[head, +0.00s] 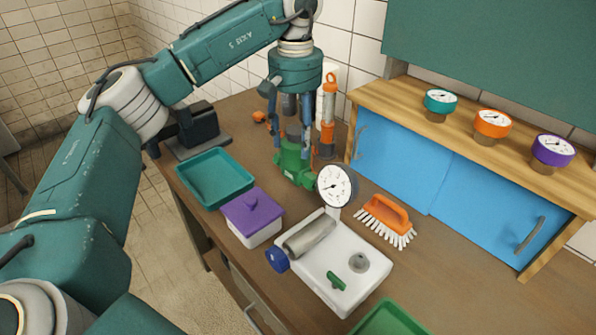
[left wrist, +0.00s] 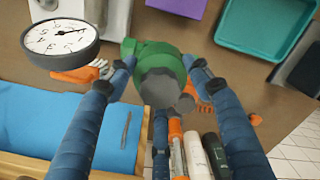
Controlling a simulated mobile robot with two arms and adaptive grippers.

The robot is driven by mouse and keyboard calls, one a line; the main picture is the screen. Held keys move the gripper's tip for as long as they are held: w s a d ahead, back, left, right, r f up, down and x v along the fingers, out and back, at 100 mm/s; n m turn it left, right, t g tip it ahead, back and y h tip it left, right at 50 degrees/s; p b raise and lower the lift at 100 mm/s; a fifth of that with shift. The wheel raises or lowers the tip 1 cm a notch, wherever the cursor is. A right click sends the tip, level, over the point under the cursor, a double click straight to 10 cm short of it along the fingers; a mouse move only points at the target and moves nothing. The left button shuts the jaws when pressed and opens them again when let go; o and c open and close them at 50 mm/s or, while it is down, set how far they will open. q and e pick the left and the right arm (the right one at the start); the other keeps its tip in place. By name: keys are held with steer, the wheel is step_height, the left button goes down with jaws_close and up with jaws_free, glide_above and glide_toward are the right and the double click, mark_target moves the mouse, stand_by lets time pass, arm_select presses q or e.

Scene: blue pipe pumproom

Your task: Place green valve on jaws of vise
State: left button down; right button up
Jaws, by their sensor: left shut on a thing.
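My left gripper (head: 294,140) points down over the workbench, with its fingers shut on the green valve (head: 295,167). In the left wrist view the green valve (left wrist: 153,50) sits between the fingertips of the left gripper (left wrist: 160,66), its grey round end facing the camera. I cannot tell whether the valve touches the bench or hangs just above it. The dark vise (head: 197,128) stands at the bench's left back corner, left of the gripper and apart from it. Its jaws are not clear at this size. My right gripper is not in view.
A teal tray (head: 215,196) and a purple-lidded box (head: 252,218) lie left of the valve. A white pump unit with a gauge (head: 336,186) and an orange brush (head: 384,217) stand in front. An orange-handled tool (head: 328,105) and bottles stand behind. A blue cabinet (head: 395,165) bounds the right.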

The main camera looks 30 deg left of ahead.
mark_target(296, 169)
arm_select(q)
steer(key=shift+s+d+f+p, duration=0.1)
steer(key=shift+f+p, duration=0.15)
steer(key=shift+f, duration=2.05)
steer(key=shift+d+f+p, duration=0.1)
steer(key=shift+f+p, duration=0.1)
steer(key=shift+f, duration=2.1)
steer(key=c, duration=0.8)
jaws_free()
steer(key=shift+a, duration=0.1)
steer(key=shift+o, duration=0.2)
steer(key=shift+r, duration=0.15)
